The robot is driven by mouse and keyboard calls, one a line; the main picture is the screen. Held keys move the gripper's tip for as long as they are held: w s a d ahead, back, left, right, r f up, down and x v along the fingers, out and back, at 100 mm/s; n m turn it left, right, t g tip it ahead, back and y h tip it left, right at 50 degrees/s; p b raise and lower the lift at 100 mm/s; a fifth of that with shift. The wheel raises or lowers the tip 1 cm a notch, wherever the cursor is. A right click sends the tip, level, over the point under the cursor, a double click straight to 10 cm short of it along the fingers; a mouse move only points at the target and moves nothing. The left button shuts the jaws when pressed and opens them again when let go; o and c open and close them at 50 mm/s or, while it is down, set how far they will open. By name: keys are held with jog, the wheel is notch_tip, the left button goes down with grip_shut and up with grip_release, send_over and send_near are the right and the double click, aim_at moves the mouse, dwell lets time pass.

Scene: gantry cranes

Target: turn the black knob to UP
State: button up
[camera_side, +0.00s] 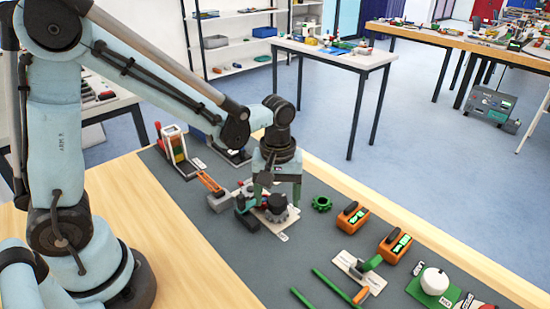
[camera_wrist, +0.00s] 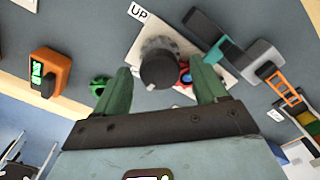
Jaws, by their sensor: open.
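The black knob (camera_side: 277,204) is a dark round knob on a pale plate (camera_side: 266,216) on the grey mat. In the wrist view the knob (camera_wrist: 160,68) shows a small white mark on its near edge, pointing away from the UP label (camera_wrist: 137,12). My gripper (camera_side: 276,197) points down over the plate. Its green fingers are open, one on each side of the knob, with gaps on both sides in the wrist view (camera_wrist: 163,72). I cannot tell exactly how far down the fingertips reach beside the knob.
A dark and teal block (camera_side: 246,204) stands close left of the knob. A green gear (camera_side: 322,203) and orange boxes (camera_side: 352,217) lie to the right. A white knob (camera_side: 434,281) on a green plate and green bars (camera_side: 312,301) are nearer the front.

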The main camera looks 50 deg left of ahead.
jog(key=shift+c, duration=0.3)
jog(key=c, duration=1)
jog(key=shift+m, duration=0.3)
jog(key=m, duration=1.1)
jog(key=shift+m, duration=0.3)
jog(key=m, duration=0.6)
jog(key=shift+d, duration=0.1)
jog(key=m, duration=0.5)
jog(key=shift+m, duration=0.3)
